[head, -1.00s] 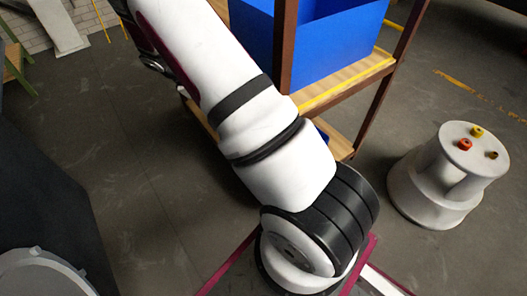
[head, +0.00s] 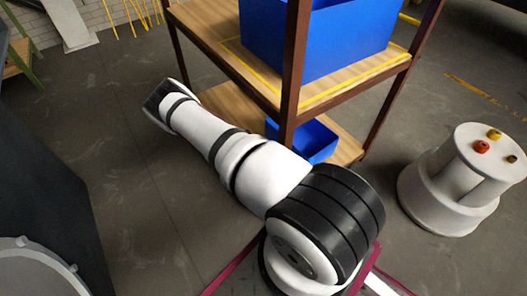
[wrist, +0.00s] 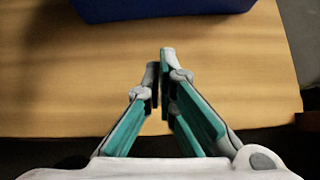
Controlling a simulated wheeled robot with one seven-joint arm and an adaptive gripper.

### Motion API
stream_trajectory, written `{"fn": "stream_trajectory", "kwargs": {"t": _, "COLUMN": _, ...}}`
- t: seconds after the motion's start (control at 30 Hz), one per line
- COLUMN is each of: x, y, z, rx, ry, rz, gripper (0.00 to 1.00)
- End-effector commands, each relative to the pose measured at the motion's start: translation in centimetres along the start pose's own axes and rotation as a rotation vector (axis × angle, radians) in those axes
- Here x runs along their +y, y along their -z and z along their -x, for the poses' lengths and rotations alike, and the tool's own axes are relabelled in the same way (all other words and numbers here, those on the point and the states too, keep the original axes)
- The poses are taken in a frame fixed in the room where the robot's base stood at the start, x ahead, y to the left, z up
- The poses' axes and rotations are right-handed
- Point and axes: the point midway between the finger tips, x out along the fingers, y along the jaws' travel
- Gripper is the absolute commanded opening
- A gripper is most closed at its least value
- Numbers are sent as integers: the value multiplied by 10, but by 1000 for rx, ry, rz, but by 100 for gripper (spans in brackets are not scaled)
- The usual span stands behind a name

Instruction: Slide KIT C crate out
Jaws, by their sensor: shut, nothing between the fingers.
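A large blue crate (head: 320,40) stands on the upper wooden shelf. Another blue crate (head: 312,142) sits on the lower shelf, partly hidden by the post and my arm. I see no KIT C label on either. In the wrist view, the lower edge of a blue crate (wrist: 165,8) shows at the top, on a wooden shelf board (wrist: 60,75). My gripper (wrist: 160,72) is shut and empty, in front of that crate and apart from it in the picture. I cannot tell its height above the board. The head view does not show my fingers.
Brown rack posts (head: 291,75) frame the shelves. A yellow line (head: 355,85) is marked on the upper board (head: 215,35). A round white stool-like object with coloured knobs (head: 460,180) stands at the right. The grey floor (head: 140,190) at the left is open.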

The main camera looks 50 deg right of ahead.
Motion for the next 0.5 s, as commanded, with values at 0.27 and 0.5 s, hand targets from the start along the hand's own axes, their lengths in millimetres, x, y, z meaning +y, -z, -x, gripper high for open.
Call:
{"fn": "stream_trajectory", "kwargs": {"t": 0.27, "x": -1, "y": 1, "z": -54, "rx": -1, "ry": 3, "rz": -3, "gripper": 0}}
{"fn": "stream_trajectory", "kwargs": {"t": 0.5, "x": -1, "y": -4, "z": -96, "rx": -1, "ry": 3, "rz": -5, "gripper": 0}}
